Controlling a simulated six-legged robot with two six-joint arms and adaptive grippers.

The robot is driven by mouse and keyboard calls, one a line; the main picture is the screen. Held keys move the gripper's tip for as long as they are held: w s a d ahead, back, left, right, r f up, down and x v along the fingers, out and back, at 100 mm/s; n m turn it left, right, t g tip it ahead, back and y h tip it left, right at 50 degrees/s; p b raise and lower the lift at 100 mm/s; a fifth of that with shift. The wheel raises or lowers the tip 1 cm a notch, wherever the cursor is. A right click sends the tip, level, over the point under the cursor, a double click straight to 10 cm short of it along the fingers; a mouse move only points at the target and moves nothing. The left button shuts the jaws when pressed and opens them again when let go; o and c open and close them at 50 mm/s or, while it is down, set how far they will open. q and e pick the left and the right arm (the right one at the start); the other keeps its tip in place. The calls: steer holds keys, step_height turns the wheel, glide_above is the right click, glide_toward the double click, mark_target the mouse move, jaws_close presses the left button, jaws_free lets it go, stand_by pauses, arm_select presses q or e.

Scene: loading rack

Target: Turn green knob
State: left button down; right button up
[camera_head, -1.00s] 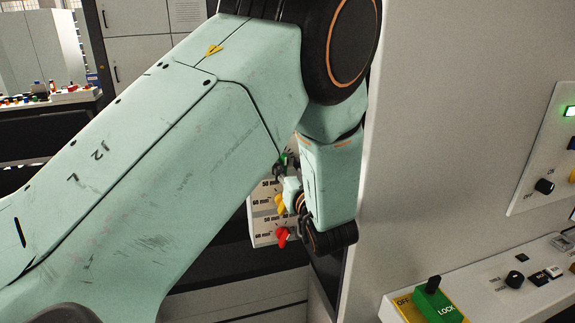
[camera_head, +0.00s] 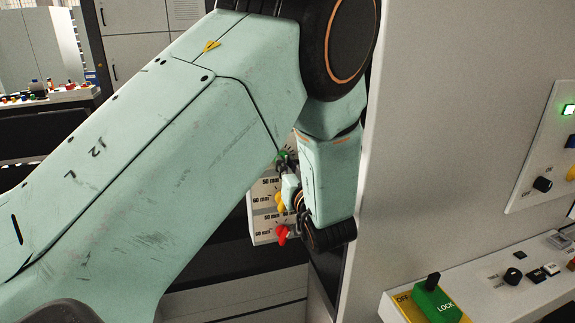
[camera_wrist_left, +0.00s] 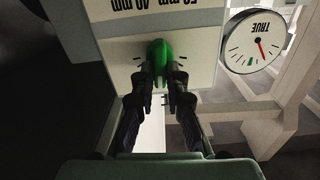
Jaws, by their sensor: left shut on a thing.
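The green knob (camera_wrist_left: 160,60) sits on a white panel (camera_wrist_left: 112,52) in the left wrist view, with tick marks around it. My left gripper (camera_wrist_left: 161,82) has its two dark fingers closed on either side of the green knob. In the head view the green knob (camera_head: 281,155) is a small patch at the top of the white knob box (camera_head: 262,234), partly hidden by my left gripper (camera_head: 286,166) and arm. A yellow knob (camera_head: 280,202) and a red knob (camera_head: 281,234) are below it. My right gripper is not in view.
A round dial (camera_wrist_left: 255,40) with a red needle hangs beside the panel. A large grey cabinet wall (camera_head: 450,110) stands close right of my arm. A control ledge with a green LOCK switch (camera_head: 436,300) is at lower right.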

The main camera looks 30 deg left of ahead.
arm_select(q)
steer(key=shift+d, duration=0.1)
steer(key=m+p, duration=0.2)
steer(key=m, duration=0.1)
steer(key=shift+w+r, duration=0.1)
steer(key=shift+r, duration=0.05)
steer(key=shift+w+d+m+p, duration=0.15)
steer(key=shift+m+p, duration=1)
steer(key=shift+m, duration=1.25)
steer(key=c, duration=1.4)
jaws_free()
steer(key=shift+d, duration=0.1)
steer(key=shift+o, duration=0.2)
steer(key=shift+f, duration=0.2)
